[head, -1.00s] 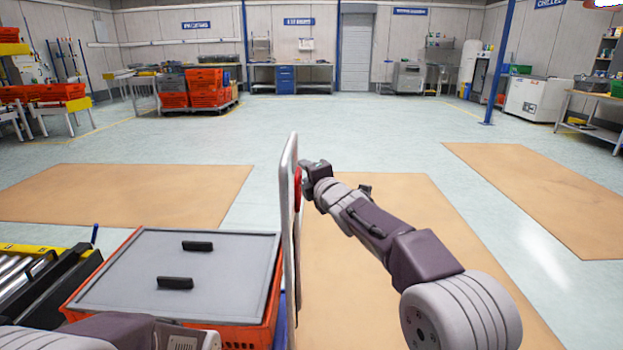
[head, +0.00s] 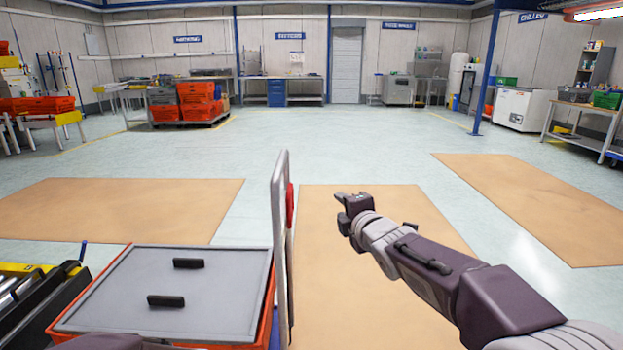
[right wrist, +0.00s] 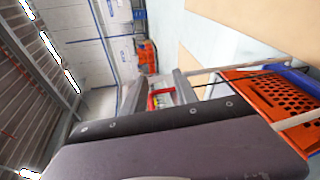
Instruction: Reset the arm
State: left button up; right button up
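My right arm reaches in from the lower right in the head view. Its gripper (head: 343,200) is to the right of an upright white-edged panel (head: 279,240), with a gap between them. In the right wrist view the two fingers (right wrist: 158,92) stand apart, with no object seen held between them. A red part (head: 290,205) sits on the panel's right side. Only a small dark piece of my left arm shows at the bottom left edge. My left gripper is out of view.
An orange tote with a grey lid (head: 215,285) and two black handles stands left of the panel. A roller conveyor (head: 35,290) is at the far left. Tan floor mats (head: 120,210) lie ahead. Stacked orange totes (head: 198,103) stand far back. The floor ahead is open.

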jog(key=s+d+f+m+g+h+p, duration=0.1)
jog(key=s+d+f+m+g, duration=0.1)
jog(key=s+d+f+m, duration=0.3)
jog(key=s+d+f+m+g+h, duration=0.2)
jog(key=d+f, duration=0.1)
jog(key=f, duration=0.4)
jog(key=s+d+f+m+g+p, duration=0.1)
jog(key=s+f+m+g, duration=0.4)
jog(key=s+f+m, duration=0.55)
jog(key=s+d+f+m+g, duration=0.2)
jog(key=s+f+m+g, duration=0.4)
jog(key=s, duration=0.8)
pick_arm(q)
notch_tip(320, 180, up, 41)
jog(key=p, duration=3.8)
pick_arm(e)
notch_tip(320, 180, up, 37)
jog(key=shift+a+r+n+t+h, duration=0.2)
jog(key=shift+n+t+h, duration=0.1)
jog(key=shift+n+t, duration=0.1)
